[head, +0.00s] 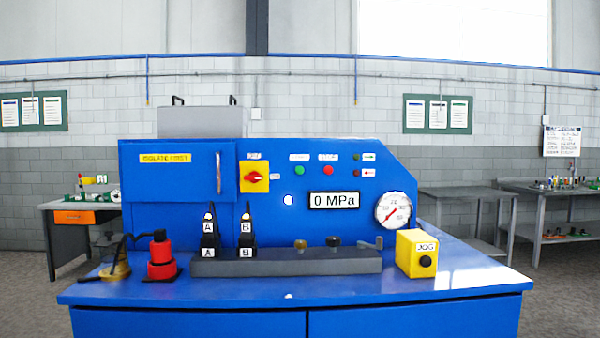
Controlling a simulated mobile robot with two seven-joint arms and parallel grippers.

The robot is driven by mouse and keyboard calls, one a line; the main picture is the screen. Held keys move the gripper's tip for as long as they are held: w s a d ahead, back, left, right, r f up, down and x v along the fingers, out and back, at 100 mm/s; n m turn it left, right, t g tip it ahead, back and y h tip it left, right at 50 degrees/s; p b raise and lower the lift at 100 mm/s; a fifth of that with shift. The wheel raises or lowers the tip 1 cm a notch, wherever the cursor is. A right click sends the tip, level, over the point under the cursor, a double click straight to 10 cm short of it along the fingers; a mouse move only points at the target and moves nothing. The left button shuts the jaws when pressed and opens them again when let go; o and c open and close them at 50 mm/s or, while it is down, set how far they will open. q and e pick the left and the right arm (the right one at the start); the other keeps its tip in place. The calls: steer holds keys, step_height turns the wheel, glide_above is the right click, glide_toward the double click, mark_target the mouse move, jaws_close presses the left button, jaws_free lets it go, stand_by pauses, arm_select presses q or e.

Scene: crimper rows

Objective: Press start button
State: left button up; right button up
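The blue machine (350,285) fills the middle of the head view. Its upright panel carries a round green button (300,170) and a round red button (328,171) side by side, each under a small label too blurred to read with certainty. The display (334,200) reads 0 MPa. Neither of my grippers shows.
A red rotary switch (255,177) sits on a yellow plate. A dial gauge (394,211) is at the right. Black blocks marked A (209,240) and B (246,240), a dark bar (290,263) and a red fitting (161,262) stand on the top. Workbenches (470,192) flank the machine.

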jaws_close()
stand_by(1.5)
